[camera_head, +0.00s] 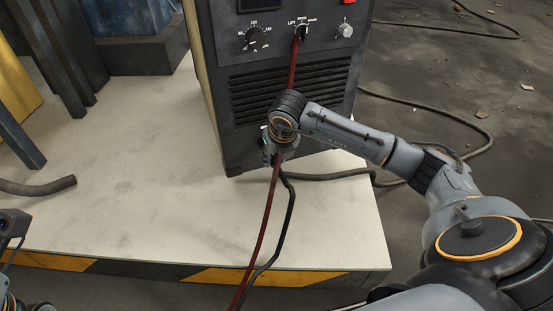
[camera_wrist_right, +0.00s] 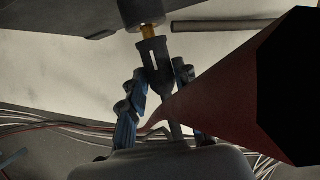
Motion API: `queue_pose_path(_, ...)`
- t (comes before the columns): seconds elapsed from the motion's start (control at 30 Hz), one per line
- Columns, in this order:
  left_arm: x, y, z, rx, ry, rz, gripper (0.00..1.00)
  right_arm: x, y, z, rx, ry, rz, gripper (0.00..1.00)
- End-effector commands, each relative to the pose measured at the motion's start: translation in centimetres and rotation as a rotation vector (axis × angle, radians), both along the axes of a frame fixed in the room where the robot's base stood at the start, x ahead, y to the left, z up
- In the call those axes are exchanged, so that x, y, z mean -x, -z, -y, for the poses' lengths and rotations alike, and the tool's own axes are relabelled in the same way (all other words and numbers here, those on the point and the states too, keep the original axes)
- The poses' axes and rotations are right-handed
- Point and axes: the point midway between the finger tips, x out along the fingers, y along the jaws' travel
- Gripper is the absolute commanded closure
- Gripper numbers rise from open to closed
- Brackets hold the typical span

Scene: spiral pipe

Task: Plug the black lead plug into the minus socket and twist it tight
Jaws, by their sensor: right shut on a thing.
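The black lead plug (camera_wrist_right: 158,68), dark with a white mark, is between the blue fingers of my right gripper (camera_wrist_right: 165,85). The gripper is shut on it. The plug's brass tip points at a dark round socket (camera_wrist_right: 140,12), and some brass shows between them. How deep the tip sits I cannot tell. In the head view my right gripper (camera_head: 275,157) is low at the front of the welding machine (camera_head: 230,125). It hides the socket and plug there. The black lead (camera_head: 288,205) hangs below it. Only a part of my left arm shows at the lower left edge.
A red cable (camera_head: 262,220) runs from the machine's upper panel down past my right gripper; it looms large at right in the wrist view (camera_wrist_right: 235,85). The pale platform (camera_head: 130,190) has a yellow-black edge. Dark cables lie on the floor at right.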

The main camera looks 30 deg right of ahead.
Motion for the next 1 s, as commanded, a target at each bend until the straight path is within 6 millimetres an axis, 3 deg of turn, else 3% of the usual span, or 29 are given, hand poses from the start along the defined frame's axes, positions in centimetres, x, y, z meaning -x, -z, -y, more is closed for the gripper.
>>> queue_pose_path(0.63, 0.0, 0.0, 0.1, -0.003, 0.000, 0.011, 0.21, -1.2, 0.2, 0.4, -0.015, 0.002, 0.003, 1.00)
queue_pose_path(0.7, -0.1, 0.4, 0.1, -0.004, -0.001, 0.011, 0.21, -1.2, 0.5, 0.6, -0.063, 0.004, 0.013, 1.00)
queue_pose_path(1.0, 1.2, -1.1, 0.3, -0.006, -0.006, 0.104, 0.21, -1.1, 1.1, 0.8, -0.334, 0.003, 0.077, 1.00)
